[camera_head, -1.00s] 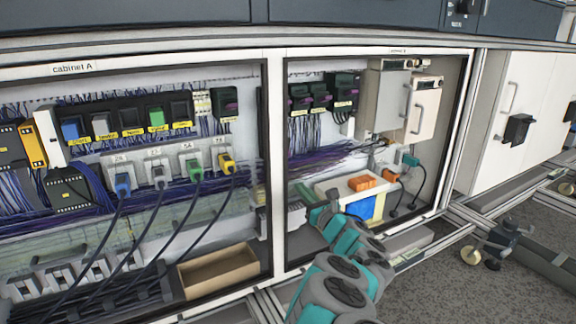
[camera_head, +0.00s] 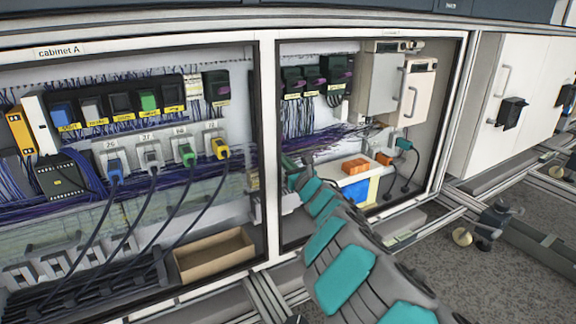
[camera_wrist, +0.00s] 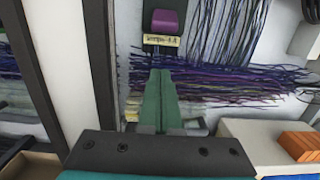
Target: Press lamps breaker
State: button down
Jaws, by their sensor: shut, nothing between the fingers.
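A dark breaker with a purple rocker (camera_wrist: 166,22) is at the top of the wrist view. The small yellow label (camera_wrist: 162,41) below it is blurred, perhaps reading lamps. My gripper (camera_wrist: 160,72) is shut and empty, its two green fingers together. Its tips appear just below the label in that view; I cannot tell the depth gap, and see no contact. In the head view my gripper (camera_head: 289,164) reaches into the right cabinet bay, below a row of dark breakers (camera_head: 315,77) with purple rockers. I cannot tell which of these the wrist view shows.
Purple cable bundles (camera_wrist: 225,80) run right of my fingers. A cabinet post (camera_head: 269,150) stands to the left. Orange blocks (camera_head: 356,166) on a white unit and pale boxes (camera_head: 415,92) are to the right. An open brown tray (camera_head: 214,255) lies lower left.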

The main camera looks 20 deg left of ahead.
notch_tip(320, 180, up, 4)
jog(key=shift+a+f, duration=0.1)
dwell(0.6)
jog(key=shift+w+p, duration=0.1)
jog(key=shift+p, duration=0.35)
jog(key=shift+r+g, duration=0.2)
jog(key=shift+g, duration=0.1)
